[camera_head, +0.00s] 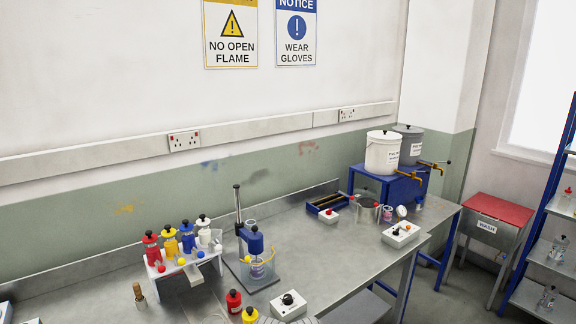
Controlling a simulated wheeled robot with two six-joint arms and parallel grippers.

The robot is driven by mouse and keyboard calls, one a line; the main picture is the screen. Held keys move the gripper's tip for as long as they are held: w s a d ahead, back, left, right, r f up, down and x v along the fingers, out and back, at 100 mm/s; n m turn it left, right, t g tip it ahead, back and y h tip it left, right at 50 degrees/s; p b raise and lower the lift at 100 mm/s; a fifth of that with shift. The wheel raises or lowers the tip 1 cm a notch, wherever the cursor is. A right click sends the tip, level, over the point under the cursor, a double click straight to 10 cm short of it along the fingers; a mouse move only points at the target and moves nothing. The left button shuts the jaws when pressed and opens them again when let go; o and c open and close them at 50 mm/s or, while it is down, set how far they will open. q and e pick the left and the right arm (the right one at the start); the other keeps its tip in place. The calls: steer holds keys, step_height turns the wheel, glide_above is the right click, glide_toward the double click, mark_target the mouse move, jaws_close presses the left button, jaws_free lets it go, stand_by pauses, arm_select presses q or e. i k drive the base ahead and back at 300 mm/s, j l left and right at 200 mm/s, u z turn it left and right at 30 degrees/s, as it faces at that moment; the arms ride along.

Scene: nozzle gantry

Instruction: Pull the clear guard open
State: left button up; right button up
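The clear guard (271,268) is a see-through curved shield with a yellowish edge. It stands around the lower front of a small blue-headed mixer (255,241) on a metal base, left of the middle of the bench. A clear vessel with purple marks shows through the guard. I cannot tell from this view whether the guard is fully shut. Neither of my grippers is in view.
A white rack (179,268) with coloured bottles stands left of the mixer. A white switch box (289,305) and a red bottle (234,301) are in front. White and grey tubs (382,153) stand at the back right. The bench (325,262) right of the mixer is clear.

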mark_target(247, 258)
steer(key=i+z, duration=0.45)
steer(key=i, duration=0.45)
